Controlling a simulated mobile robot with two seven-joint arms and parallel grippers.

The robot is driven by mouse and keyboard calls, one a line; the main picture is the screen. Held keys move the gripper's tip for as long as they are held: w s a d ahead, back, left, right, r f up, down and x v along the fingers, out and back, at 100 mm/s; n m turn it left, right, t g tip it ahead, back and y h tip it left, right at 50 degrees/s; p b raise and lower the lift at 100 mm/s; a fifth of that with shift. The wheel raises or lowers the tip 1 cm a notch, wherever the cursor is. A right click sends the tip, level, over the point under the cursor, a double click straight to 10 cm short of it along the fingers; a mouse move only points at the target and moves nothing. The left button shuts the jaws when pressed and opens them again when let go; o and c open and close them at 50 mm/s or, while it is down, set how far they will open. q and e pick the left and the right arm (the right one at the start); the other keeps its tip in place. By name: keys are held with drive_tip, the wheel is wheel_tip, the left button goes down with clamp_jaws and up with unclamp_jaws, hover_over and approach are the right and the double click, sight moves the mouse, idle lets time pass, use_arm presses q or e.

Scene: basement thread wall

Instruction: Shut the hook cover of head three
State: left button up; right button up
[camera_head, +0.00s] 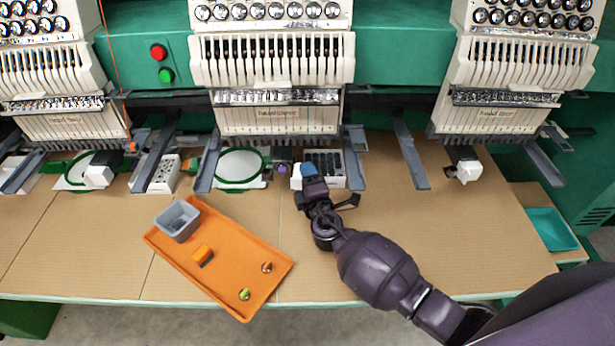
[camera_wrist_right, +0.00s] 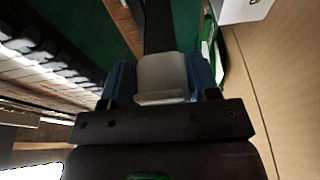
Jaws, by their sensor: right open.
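Three embroidery heads show in the head view: a left one (camera_head: 70,120), a middle one (camera_head: 278,118) and a right one (camera_head: 492,118). I see no number on them. My right gripper (camera_head: 309,172), with blue fingertips, is low under the middle head. A white hook cover (camera_head: 296,178) shows just left of it, mostly hidden by the gripper. In the wrist view a pale grey piece (camera_wrist_right: 163,78) sits between the open fingers of the right gripper (camera_wrist_right: 161,85); contact is unclear. Other white covers show under the left head (camera_head: 100,172) and the right head (camera_head: 467,171). My left gripper is out of view.
A dark-topped white box (camera_head: 328,180) stands right of the gripper. A green hoop (camera_head: 240,184) lies left. Grey support arms (camera_head: 410,152) flank the heads. An orange tray (camera_head: 222,293) with a grey bin (camera_head: 178,220) lies in front. The right table area is clear.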

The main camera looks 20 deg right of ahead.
drive_tip(key=c, duration=0.9)
